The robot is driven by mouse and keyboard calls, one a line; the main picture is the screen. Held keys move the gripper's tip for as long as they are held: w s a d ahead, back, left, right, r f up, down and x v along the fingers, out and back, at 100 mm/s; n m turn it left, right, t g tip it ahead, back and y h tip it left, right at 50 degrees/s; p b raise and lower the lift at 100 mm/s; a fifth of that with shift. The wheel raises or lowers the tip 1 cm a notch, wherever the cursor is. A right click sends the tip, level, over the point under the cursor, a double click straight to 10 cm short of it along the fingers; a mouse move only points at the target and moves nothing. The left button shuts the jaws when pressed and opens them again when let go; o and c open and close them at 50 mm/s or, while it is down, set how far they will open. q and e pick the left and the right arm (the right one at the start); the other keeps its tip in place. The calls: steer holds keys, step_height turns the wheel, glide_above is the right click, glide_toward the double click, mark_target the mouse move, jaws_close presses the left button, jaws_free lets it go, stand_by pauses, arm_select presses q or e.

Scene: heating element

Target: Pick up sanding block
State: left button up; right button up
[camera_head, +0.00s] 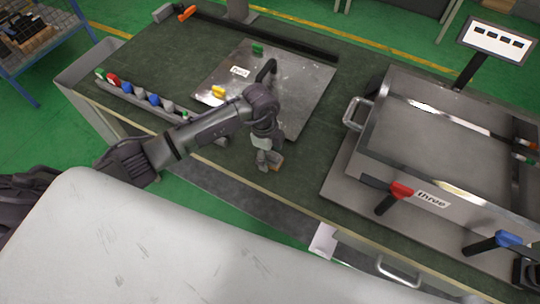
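My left gripper (265,161) comes in from the left and points down over the green worktop, near its front edge. A small tan block (277,164), which looks like the sanding block, lies at its fingertips. Part of the block is hidden behind the fingers. The block seems to rest on the worktop. I cannot tell whether the fingers are closed on it or only around or beside it.
A metal plate (315,85) with a black handle and coloured clamps lies behind the gripper. A row of small coloured items (153,99) stands left. A large metal frame (360,155) with red and blue-handled clamps fills the right. Worktop between gripper and frame is clear.

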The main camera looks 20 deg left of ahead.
mark_target(271, 152)
arm_select(q)
steer(key=c, duration=1.2)
steer(key=shift+r, duration=0.1)
steer(key=shift+c, duration=0.2)
steer(key=shift+r+b, duration=0.3)
steer(key=shift+r, duration=0.2)
step_height(271, 152, up, 3)
steer(key=shift+w+f+b, duration=0.1)
steer(key=shift+f+b, duration=0.05)
steer(key=shift+b, duration=0.45)
steer(key=s+d+r+b, duration=0.2)
steer(key=d+r, duration=0.5)
steer(key=d, duration=0.4)
steer(key=shift+s+d+b, duration=0.2)
steer(key=shift+s+b, duration=0.2)
steer(key=shift+b, duration=0.2)
steer(key=shift+r, duration=0.1)
